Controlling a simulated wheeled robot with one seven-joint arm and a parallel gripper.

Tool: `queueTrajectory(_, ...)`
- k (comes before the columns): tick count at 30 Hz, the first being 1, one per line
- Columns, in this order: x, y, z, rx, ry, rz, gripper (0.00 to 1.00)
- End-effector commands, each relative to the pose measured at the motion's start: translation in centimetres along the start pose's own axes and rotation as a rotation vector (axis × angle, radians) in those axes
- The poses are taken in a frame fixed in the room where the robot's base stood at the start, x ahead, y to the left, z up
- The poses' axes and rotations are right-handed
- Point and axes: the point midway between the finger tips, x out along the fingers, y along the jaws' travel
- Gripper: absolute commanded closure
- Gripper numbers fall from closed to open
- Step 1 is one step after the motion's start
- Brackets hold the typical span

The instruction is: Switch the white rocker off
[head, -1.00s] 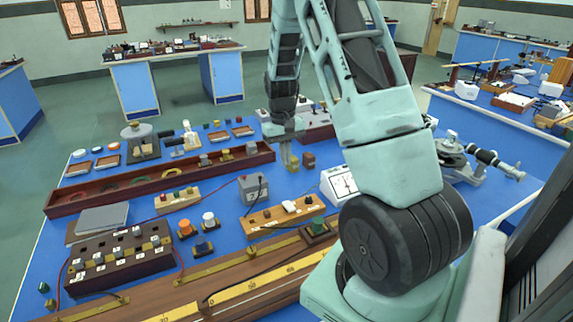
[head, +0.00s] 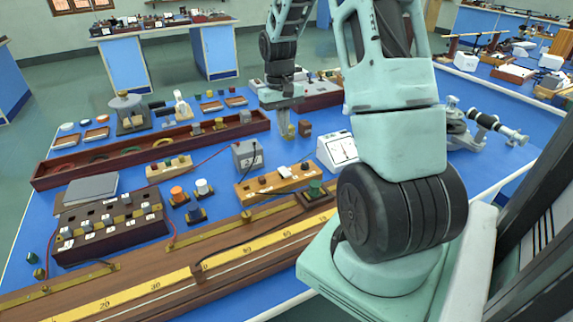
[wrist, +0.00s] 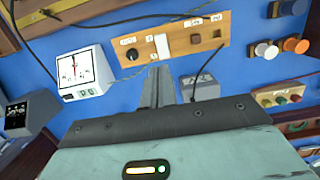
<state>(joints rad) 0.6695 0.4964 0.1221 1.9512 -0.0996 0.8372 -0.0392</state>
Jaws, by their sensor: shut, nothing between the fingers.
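My gripper (wrist: 158,72) is shut and empty. Its fingertips show just below the rocker in the wrist view, apart from it. In the head view, my gripper (head: 284,128) hangs above the bench, behind the board.
A white dial meter (head: 338,149) stands right of the board. A grey box (head: 247,155) with a wire stands behind it. A long wooden rail with a yellow scale (head: 150,287) lies in front. Orange and white knobs (head: 203,187) stand to the left.

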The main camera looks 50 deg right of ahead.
Motion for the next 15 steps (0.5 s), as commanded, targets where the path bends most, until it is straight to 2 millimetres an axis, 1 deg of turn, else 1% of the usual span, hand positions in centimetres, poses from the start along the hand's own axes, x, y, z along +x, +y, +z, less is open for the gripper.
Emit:
queueTrajectory(9, 6.4, -0.1, 0.2, 0.0, -0.008, -0.002, 1.0)
queueTrajectory(15, 10.0, -0.1, 0.2, 0.0, -0.006, -0.002, 1.0)
